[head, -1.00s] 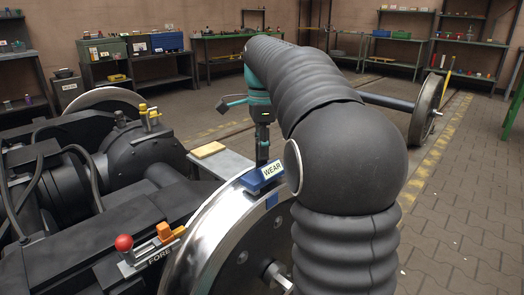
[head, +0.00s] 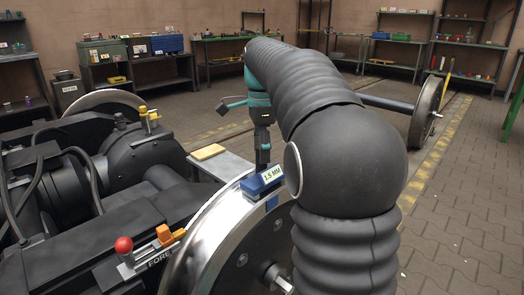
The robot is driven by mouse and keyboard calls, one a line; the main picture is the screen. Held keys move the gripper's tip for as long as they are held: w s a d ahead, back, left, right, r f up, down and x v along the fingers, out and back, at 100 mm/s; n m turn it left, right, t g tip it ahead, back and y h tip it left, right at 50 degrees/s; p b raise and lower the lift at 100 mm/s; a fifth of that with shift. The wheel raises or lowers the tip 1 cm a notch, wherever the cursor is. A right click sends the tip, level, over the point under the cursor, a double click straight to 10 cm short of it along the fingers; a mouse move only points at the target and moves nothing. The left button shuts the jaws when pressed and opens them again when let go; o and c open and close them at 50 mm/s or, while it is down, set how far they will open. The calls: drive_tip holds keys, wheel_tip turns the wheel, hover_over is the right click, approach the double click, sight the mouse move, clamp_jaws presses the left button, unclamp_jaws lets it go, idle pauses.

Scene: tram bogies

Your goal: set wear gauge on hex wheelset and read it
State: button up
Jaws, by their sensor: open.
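The blue wear gauge (head: 258,187) sits on top of the rim of the near wheel (head: 214,236). Its label plate (head: 272,175) reads "1.5 MM". My gripper (head: 263,166) points down just above the gauge and is open. Its fingertips are small here, and I cannot tell if they touch the gauge. My arm hides the right part of the wheel. A blue patch shows on the wheel face just below the gauge. I cannot make out a hex mark on this wheel.
A red-knobbed lever (head: 124,245) and an orange block (head: 165,235) stand on the dark bogie frame at left. A yellow pad (head: 208,152) lies on a grey plate behind. Another wheelset (head: 427,112) stands at the back right. Paved floor at right is clear.

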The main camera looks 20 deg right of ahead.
wheel_tip(320, 180, up, 12)
drive_tip(key=p, duration=0.3)
drive_tip(key=shift+f, duration=0.25)
drive_tip(key=s+a+f+n+t, duration=0.25)
drive_tip(key=s+a+n, duration=0.2)
drive_tip(key=s, duration=0.25)
drive_tip(key=s+a+f+n+t, duration=0.1)
drive_tip(key=s+a+f+n, duration=0.25)
drive_tip(key=s+n, duration=0.25)
drive_tip(key=s+a+f+n+t, duration=0.2)
drive_tip(key=s+a+f+n, duration=0.1)
drive_tip(key=s+f+n, duration=0.7)
wheel_tip(320, 180, down, 4)
drive_tip(key=shift+s+f, duration=0.1)
drive_tip(key=shift+s, duration=1.1)
